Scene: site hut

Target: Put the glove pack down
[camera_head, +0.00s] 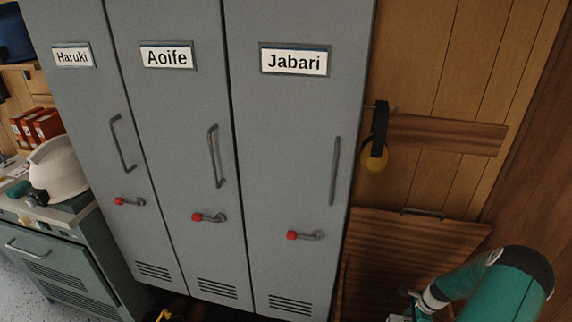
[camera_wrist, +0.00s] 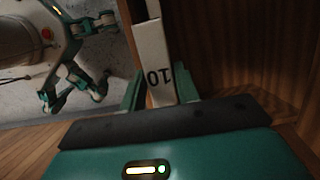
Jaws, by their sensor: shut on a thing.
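I cannot tell whether the pack touches the wood. In the head view my teal arm reaches in at the lower right, and the pack is not clearly visible there.
Grey lockers labelled Haruki (camera_head: 85,120), Aoife (camera_head: 170,110) and Jabari (camera_head: 290,120) are closed. Right of them, black-and-yellow ear defenders (camera_head: 375,150) hang above a wooden panel with a dark handle (camera_head: 420,232). A white helmet (camera_head: 57,168) sits on a cabinet (camera_head: 55,265) at left.

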